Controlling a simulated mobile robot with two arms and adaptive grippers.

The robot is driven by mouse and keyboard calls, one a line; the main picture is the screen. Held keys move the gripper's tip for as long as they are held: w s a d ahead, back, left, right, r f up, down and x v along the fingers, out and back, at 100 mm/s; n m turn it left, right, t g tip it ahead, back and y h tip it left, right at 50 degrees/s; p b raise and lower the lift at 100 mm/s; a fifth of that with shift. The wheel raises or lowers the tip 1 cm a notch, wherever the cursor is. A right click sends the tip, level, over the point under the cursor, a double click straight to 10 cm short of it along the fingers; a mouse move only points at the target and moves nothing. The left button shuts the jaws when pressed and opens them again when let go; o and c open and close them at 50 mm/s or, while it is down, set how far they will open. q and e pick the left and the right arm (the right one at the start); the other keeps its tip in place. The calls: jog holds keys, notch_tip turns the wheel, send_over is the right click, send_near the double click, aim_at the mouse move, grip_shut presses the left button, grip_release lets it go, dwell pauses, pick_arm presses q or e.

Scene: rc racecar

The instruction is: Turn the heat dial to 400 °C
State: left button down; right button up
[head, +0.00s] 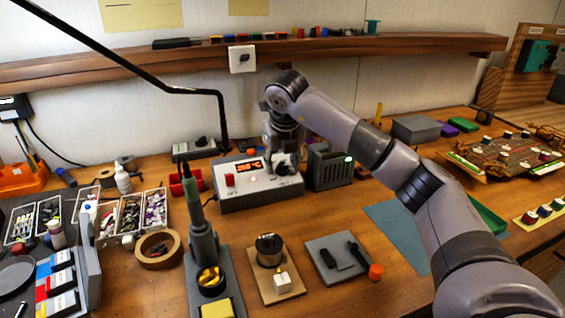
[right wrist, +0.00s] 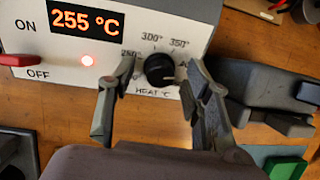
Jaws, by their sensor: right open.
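The heat dial (right wrist: 160,69) is a round black knob on the white front of the station (head: 232,192), above the label HEAT °C. Scale marks 300° and 350° are readable in the right wrist view; the lower-left mark and those right of 350° are partly hidden by my fingers. The orange display (right wrist: 87,20) reads 255 °C. My right gripper (right wrist: 160,64) is open, with one finger on each side of the dial; I cannot tell whether they touch it. In the head view my right gripper (head: 284,166) covers the dial. My left gripper is not in view.
A dark box (head: 330,167) stands right of the station. The iron stand (head: 207,270) and solder spool (head: 269,250) stand in front. A shelf (head: 150,68) runs above.

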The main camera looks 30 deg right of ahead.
jog(key=shift+r, duration=0.15)
jog(key=v, duration=1.1)
jog(key=shift+r, duration=0.4)
jog(key=shift+s, duration=0.1)
